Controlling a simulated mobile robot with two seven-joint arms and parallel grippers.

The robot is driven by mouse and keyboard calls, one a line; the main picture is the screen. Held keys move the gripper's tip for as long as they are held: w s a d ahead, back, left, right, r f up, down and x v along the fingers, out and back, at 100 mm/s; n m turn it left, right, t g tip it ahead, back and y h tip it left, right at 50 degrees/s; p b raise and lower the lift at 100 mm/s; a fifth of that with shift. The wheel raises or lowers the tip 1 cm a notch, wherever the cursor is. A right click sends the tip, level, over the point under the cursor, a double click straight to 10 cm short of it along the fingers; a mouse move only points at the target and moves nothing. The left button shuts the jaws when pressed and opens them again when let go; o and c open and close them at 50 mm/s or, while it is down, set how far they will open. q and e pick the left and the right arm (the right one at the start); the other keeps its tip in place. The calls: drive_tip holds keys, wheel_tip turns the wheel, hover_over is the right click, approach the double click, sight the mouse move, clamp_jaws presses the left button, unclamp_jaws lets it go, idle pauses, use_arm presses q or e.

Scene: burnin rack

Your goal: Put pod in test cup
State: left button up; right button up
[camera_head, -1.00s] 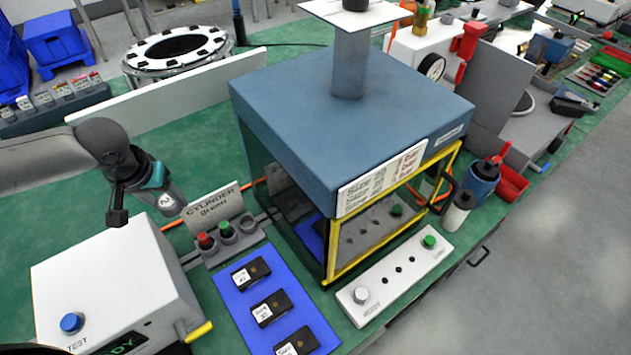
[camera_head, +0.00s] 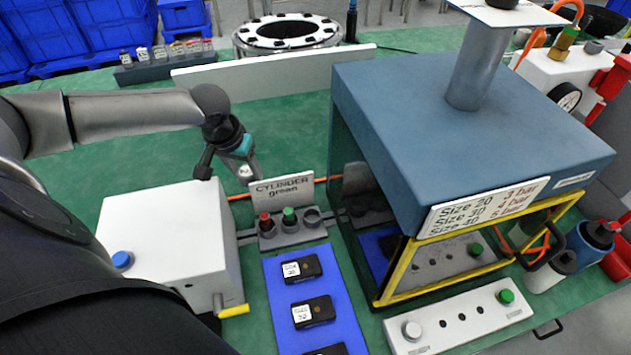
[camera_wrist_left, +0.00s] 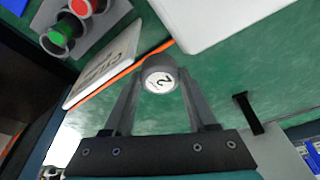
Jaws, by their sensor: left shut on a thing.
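My left gripper (camera_head: 246,164) is shut on a small grey pod with a round white face marked "2". In the left wrist view the pod (camera_wrist_left: 159,77) sits between the two fingertips (camera_wrist_left: 160,88). In the head view the gripper is in the air above the table, between the white test box (camera_head: 165,235) and the "CYLINDER green" sign (camera_head: 282,190). The test box has a blue button on top and a yellow handle at its front. I cannot make out the test cup. My right gripper is not in view.
A holder with red and green buttons (camera_head: 289,228) stands before the sign. A blue mat (camera_head: 279,290) bears black sized blocks. The blue-topped chamber (camera_head: 470,130) with a yellow frame stands to the right. A rack of small pods (camera_head: 165,62) is at the back left.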

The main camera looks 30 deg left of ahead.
use_arm(q)
drive_tip(key=w+d, duration=0.3)
drive_tip(key=w+d+f+b, duration=0.1)
drive_tip(key=w+d, duration=0.2)
drive_tip(key=w, duration=0.1)
drive_tip(key=w+d, duration=0.3)
drive_tip(key=shift+w+d+f+b, duration=0.2)
drive_tip(key=shift+w+f+b, duration=0.05)
drive_tip(key=shift+f+b, duration=0.75)
drive_tip(key=shift+f, duration=2.1)
drive_tip(key=o, duration=1.1)
drive_tip(key=shift+c, duration=0.2)
